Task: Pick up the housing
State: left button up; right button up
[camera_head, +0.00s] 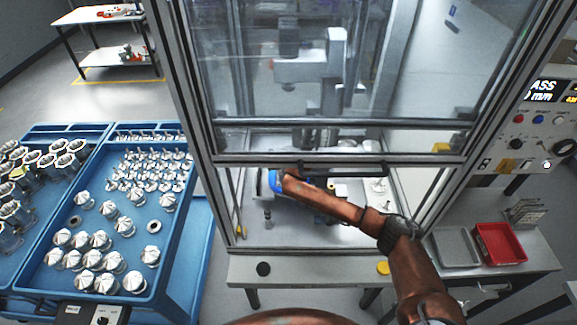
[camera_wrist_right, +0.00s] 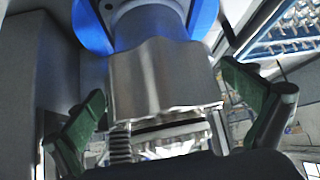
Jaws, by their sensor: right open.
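My right arm reaches through the open front of the machine enclosure in the head view, and its gripper end is by a blue ringed part (camera_head: 275,181). In the right wrist view my right gripper (camera_wrist_right: 172,108) is open, with one green-padded finger on each side of a smooth silver metal part (camera_wrist_right: 160,80). Dark gaps show beside that part, and contact is not clear. The silver part adjoins a blue ring (camera_wrist_right: 92,28). I cannot tell for certain whether it is the housing. Its lower end is partly hidden. My left gripper is not in view.
A blue tray (camera_head: 190,245) at left holds several silver pieces. The enclosure's metal frame (camera_head: 195,130) and raised glass door bound the opening. A red bin (camera_head: 500,243) and grey tray (camera_head: 456,247) stand at right. A yellow button (camera_head: 383,268) sits on the front ledge.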

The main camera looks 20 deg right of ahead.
jog(key=shift+w+f, duration=0.4)
jog(key=shift+c, duration=0.4)
jog(key=c, duration=1.9)
jog(key=shift+w+r, duration=0.1)
jog(key=shift+r, duration=0.1)
jog(key=shift+c, duration=0.6)
